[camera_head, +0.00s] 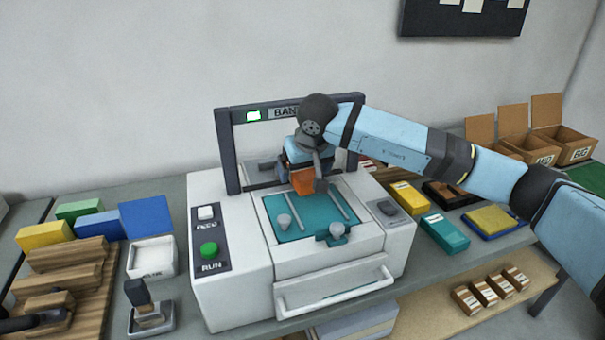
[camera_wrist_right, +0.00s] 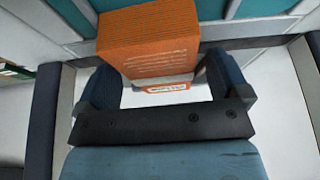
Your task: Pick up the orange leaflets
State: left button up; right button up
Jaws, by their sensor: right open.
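The orange leaflets (camera_head: 302,183) form a block-like stack at the back of the banding machine's (camera_head: 232,297) teal plate (camera_head: 284,208), under the dark frame. My right gripper (camera_head: 310,165) is at the stack and partly hides it in the head view. In the right wrist view the orange stack (camera_wrist_right: 150,38) shows lines of print on its face and a pale band with a small label at its near end. The open fingers of my right gripper (camera_wrist_right: 160,75) stand either side of the stack's near end; I cannot tell whether they touch it. My left gripper is out of view.
The machine's dark arch (camera_head: 228,150) stands close around my right gripper. Yellow (camera_head: 410,198) and teal (camera_head: 444,231) stacks lie right of the machine, with open cardboard boxes (camera_head: 558,146) beyond. Wooden racks (camera_head: 70,253) and a white tray (camera_head: 152,258) stand at left.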

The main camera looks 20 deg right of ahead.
jog(key=c, duration=1.1)
jog(key=shift+r, duration=0.1)
jog(key=shift+c, duration=0.2)
